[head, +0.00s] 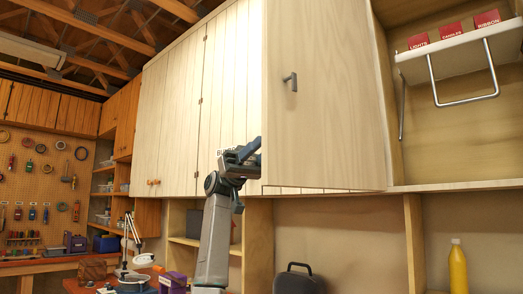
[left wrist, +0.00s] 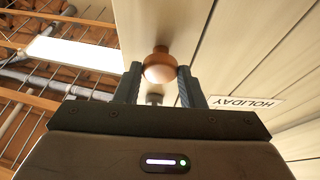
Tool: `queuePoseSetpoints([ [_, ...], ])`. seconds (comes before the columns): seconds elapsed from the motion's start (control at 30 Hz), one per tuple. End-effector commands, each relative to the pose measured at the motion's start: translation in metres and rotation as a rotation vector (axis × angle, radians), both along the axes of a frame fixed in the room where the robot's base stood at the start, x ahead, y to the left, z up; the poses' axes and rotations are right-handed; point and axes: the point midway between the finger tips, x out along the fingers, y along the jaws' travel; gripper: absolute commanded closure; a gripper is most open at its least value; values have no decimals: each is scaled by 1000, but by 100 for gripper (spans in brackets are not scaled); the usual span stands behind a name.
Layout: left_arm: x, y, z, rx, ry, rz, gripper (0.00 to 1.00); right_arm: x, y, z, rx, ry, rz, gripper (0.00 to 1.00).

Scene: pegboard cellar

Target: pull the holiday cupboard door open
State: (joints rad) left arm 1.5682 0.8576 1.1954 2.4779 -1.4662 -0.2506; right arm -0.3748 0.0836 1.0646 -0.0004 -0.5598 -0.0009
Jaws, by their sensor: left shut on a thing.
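In the left wrist view my left gripper (left wrist: 157,85) is shut on a round wooden knob (left wrist: 159,66), one finger on each side. A white HOLIDAY label (left wrist: 248,103) is on the panel beside the knob. My right gripper is not in view.
The open cupboard holds a white shelf (head: 455,58) with red boxes marked LIGHTS, CANDLES and RIBBON, and a metal rail below it. Closed pale doors (head: 180,105) stand left of the open door. Below are a yellow bottle (head: 458,265), a desk lamp (head: 135,245) and a dark case (head: 297,280).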

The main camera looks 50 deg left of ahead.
Motion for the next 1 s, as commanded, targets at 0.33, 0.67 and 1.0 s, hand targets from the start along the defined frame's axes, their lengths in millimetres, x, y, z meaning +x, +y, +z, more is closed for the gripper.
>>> queuePoseSetpoints([
  [0.33,0,-1,-1,4,1,-8,100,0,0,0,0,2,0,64],
  [0.67,0,-1,-1,3,0,-7,43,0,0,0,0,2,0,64],
  [1.0,0,18,-9,0,1,-5,43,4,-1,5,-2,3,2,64],
])
